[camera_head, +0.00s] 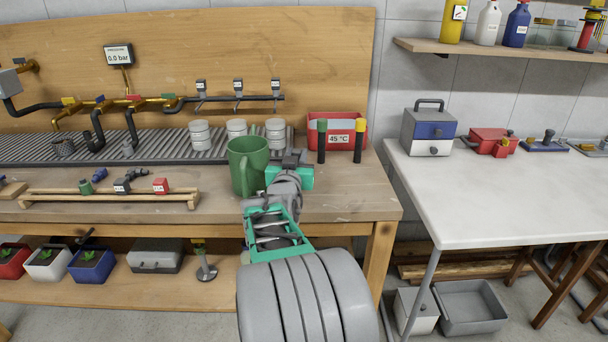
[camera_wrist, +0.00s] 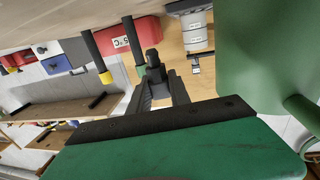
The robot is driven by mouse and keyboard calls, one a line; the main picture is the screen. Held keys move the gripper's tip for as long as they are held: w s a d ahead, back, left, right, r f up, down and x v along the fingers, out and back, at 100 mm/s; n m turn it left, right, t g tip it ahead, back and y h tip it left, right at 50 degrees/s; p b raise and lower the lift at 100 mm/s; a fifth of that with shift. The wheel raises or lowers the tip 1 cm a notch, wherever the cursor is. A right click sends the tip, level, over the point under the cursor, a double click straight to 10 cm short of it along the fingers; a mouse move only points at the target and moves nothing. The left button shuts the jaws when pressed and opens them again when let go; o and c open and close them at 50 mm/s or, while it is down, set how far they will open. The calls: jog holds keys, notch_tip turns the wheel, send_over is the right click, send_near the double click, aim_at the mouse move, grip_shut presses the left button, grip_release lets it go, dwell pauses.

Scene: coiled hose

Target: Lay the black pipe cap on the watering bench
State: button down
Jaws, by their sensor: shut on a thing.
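The black pipe cap (camera_wrist: 154,68) is a small dark piece with a knob, pinched between my two dark fingertips in the wrist view. My gripper (camera_wrist: 158,82) is shut on it. In the head view my gripper (camera_head: 292,161) is over the right part of the wooden watering bench (camera_head: 330,205), right beside the green jug (camera_head: 248,165). The cap is only a small dark shape there, and I cannot tell whether it touches the bench. The jug also fills the right side of the wrist view (camera_wrist: 265,60).
A red bin (camera_head: 350,122) marked 45 °C and two black posts, green-topped (camera_head: 322,145) and yellow-topped (camera_head: 358,145), stand just behind and right. Several grey pots (camera_head: 237,130) stand on the slatted rack. A wooden rail (camera_head: 110,198) with fittings lies left. The bench's front right corner is clear.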

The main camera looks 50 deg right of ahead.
jog(key=shift+s+d+f, duration=0.15)
jog(key=shift+d+f, duration=0.7)
jog(key=shift+f, duration=0.15)
jog(key=shift+d+f+b, duration=0.15)
jog(key=shift+f+b, duration=0.1)
jog(key=shift+f, duration=0.7)
jog(key=shift+d+f+b, duration=0.15)
jog(key=shift+f+b, duration=0.1)
jog(key=shift+f, duration=0.7)
jog(key=shift+f, duration=0.25)
jog(key=c, duration=1.2)
grip_release()
jog(key=shift+r, duration=0.1)
